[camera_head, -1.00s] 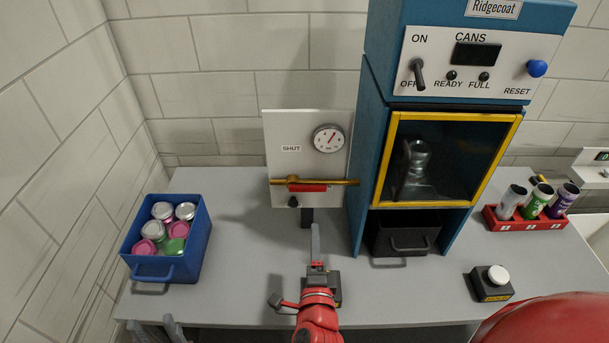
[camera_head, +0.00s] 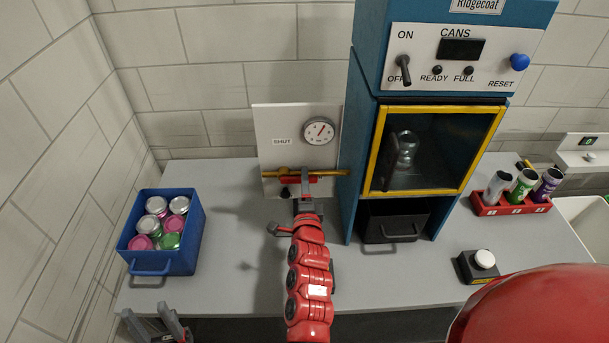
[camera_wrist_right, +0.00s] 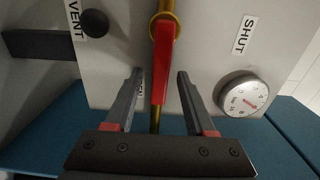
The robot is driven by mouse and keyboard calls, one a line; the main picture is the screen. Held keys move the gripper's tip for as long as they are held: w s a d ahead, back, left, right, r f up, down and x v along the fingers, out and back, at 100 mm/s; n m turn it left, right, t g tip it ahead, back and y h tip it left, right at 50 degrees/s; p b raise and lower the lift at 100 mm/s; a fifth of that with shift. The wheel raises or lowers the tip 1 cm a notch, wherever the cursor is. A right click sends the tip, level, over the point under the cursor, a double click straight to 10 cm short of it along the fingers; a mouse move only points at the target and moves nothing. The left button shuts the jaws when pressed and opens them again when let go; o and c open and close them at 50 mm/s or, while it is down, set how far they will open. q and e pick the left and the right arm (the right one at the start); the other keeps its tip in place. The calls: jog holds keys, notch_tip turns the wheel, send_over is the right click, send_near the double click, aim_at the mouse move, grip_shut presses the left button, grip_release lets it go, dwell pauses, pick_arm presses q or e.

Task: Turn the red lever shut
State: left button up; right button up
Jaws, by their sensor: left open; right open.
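The red lever (camera_wrist_right: 163,62) lies along the brass pipe (camera_wrist_right: 155,125) on the grey-white panel, beside a partly hidden label. In the head view it is horizontal, and my gripper covers part of it. The SHUT label (camera_head: 282,142) is on the panel above the pipe. My right gripper (camera_wrist_right: 160,72) is open, with one finger on each side of the lever's free part; a gap shows on both sides. It also shows at the panel in the head view (camera_head: 306,180). My left gripper (camera_head: 155,318) is open and empty at the lower left, in front of the table.
A dial gauge (camera_head: 318,131) is on the panel, and a black VENT knob (camera_wrist_right: 95,23) is near the pipe. The blue machine (camera_head: 352,150) stands close on the right. A blue bin (camera_head: 176,253) of cans stands left, with clear table between.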

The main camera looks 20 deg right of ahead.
jog(key=shift+w+d, duration=0.2)
jog(key=shift+w, duration=0.45)
jog(key=shift+c, duration=0.3)
grip_shut()
dwell(0.8)
